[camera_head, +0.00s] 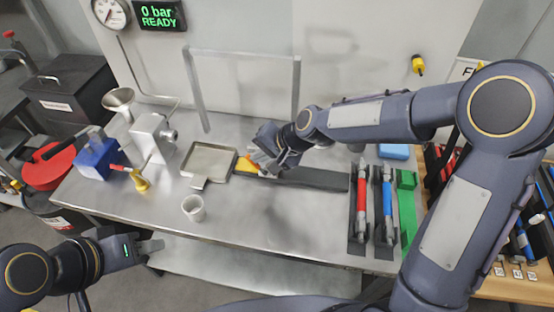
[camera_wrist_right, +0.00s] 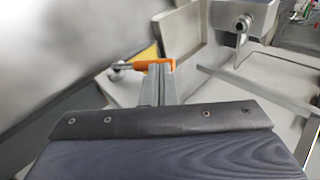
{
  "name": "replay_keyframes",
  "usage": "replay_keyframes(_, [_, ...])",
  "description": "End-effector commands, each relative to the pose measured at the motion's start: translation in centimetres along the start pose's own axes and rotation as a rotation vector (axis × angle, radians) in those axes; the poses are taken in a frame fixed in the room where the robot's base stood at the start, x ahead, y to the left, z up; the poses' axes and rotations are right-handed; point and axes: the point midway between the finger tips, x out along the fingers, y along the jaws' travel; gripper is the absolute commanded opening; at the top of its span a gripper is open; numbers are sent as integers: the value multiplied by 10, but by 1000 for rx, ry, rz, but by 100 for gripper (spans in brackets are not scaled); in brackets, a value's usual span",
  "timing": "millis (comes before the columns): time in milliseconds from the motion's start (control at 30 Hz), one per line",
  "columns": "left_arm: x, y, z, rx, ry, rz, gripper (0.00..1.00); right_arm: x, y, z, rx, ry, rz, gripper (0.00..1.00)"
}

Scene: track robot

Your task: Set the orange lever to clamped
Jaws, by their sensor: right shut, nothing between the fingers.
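The orange lever (camera_head: 254,161) sits on the bench just right of the square metal tray, over a yellow patch, and is partly hidden by my right gripper. In the right wrist view the orange lever (camera_wrist_right: 154,64) lies across just beyond my fingertips, with a metal rod and rounded end at its left. My right gripper (camera_head: 261,168) is shut and empty, with its tips close to the lever; I cannot tell whether they touch. In the wrist view its fingers (camera_wrist_right: 161,80) are together. My left gripper (camera_head: 158,246) hangs in front of the bench, away from the lever; its opening is unclear.
A square metal tray (camera_head: 208,160) and a white cup (camera_head: 193,208) stand left of the lever. A dark strip (camera_head: 315,179) lies to its right. Red (camera_head: 361,195) and blue (camera_head: 387,197) handled tools lie further right. A metal frame (camera_head: 196,90) rises behind. The front middle is clear.

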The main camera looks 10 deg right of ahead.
Motion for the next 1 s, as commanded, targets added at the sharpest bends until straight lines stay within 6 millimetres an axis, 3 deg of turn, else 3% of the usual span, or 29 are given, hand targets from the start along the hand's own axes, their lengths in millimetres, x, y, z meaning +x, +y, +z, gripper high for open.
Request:
replay_keyframes(400, [6,-3,3,0,0,0,36,19,-12,4,0,0,-1,0])
replay_keyframes(1000, [7,-3,4,0,0,0,36,23,-14,5,0,0,-1,0])
